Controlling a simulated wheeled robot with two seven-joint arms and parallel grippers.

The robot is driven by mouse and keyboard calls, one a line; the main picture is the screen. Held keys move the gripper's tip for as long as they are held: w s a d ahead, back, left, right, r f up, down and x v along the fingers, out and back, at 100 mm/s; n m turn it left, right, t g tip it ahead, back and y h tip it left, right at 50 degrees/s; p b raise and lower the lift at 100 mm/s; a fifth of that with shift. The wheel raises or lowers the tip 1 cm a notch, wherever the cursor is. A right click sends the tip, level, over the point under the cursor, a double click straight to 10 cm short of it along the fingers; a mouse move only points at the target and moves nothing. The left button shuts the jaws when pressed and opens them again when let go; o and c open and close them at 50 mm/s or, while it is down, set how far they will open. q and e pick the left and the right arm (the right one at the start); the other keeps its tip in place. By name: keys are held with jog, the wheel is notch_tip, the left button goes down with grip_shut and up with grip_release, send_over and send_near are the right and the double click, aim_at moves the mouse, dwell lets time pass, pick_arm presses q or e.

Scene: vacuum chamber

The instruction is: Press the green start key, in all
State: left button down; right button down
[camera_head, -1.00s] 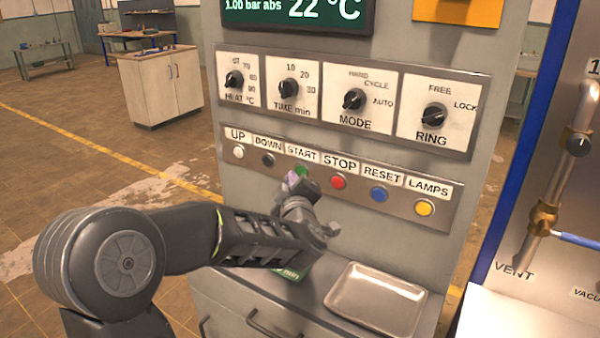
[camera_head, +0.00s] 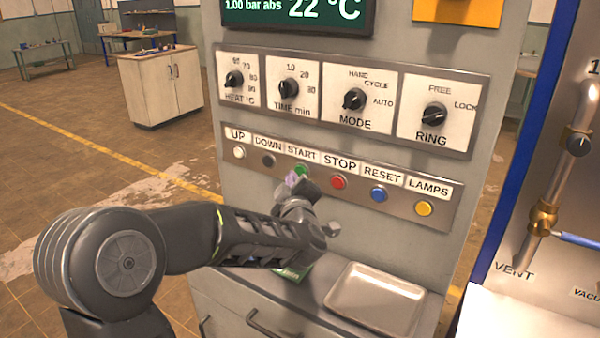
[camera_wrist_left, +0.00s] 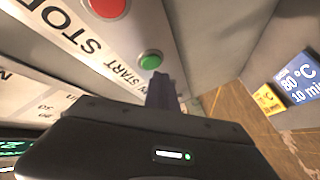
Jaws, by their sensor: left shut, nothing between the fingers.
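The green start key (camera_head: 301,170) sits under the START label on the button strip of the grey panel. It also shows in the left wrist view (camera_wrist_left: 151,60), just beyond my fingertips. My left gripper (camera_head: 293,180) is shut and empty, its tips just below and left of the green key. In the left wrist view the shut fingers (camera_wrist_left: 161,88) point toward the key. I cannot tell whether they touch it. My right gripper does not show.
The red stop button (camera_head: 338,182) is close to the right, the black down button (camera_head: 268,160) close to the left. Blue (camera_head: 378,194) and yellow (camera_head: 424,208) buttons lie farther right. Dials (camera_head: 354,99) are above. A metal tray (camera_head: 375,298) rests on the ledge below.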

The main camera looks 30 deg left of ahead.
pick_arm(q)
jog(key=shift+w, duration=0.15)
jog(key=shift+w, duration=0.3)
jog(key=shift+w, duration=0.4)
dwell(0.6)
jog(key=shift+s, duration=0.2)
jog(key=shift+s+b, duration=0.4)
jog(key=shift+s, duration=0.25)
jog(key=s, duration=0.5)
jog(key=shift+b, duration=0.4)
